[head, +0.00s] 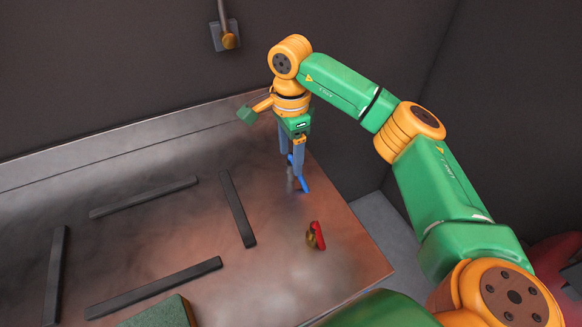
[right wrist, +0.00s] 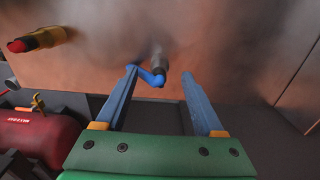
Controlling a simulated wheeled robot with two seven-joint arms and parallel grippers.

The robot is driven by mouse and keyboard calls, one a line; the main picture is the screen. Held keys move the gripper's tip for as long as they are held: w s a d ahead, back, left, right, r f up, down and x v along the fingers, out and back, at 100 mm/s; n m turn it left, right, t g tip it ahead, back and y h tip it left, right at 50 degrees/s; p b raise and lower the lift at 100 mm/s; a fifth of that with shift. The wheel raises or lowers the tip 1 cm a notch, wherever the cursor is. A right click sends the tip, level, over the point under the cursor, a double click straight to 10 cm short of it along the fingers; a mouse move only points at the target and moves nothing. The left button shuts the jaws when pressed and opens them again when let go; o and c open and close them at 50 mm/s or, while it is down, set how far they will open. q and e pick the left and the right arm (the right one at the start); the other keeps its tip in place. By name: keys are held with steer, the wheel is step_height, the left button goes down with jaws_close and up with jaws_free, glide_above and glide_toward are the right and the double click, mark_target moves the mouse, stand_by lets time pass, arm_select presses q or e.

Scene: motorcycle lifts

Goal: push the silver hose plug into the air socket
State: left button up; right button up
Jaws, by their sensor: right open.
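The silver hose plug (head: 291,181) is upright near the right part of the metal table top, with a short blue piece on it. In the right wrist view, the plug (right wrist: 158,60) is just beyond the fingertips and between them, its blue piece reaching toward the left finger; I cannot tell if they touch. My right gripper (head: 297,166) is open above it, pointing down. What looks like the air socket (head: 229,40) is a brass fitting below a pipe and plate on the back wall. My left gripper is not in view.
A brass piece with a red part (head: 316,237) sits nearer the table's right edge. Several dark bars (head: 238,210) lie on the metal table top (head: 180,230). A green block (head: 160,312) is at the front. A red tank (right wrist: 35,135) is off the table.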

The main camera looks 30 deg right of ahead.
mark_target(291, 159)
step_height(291, 159, down, 3)
steer(key=shift+f, duration=0.15)
steer(key=shift+c, duration=0.2)
jaws_close()
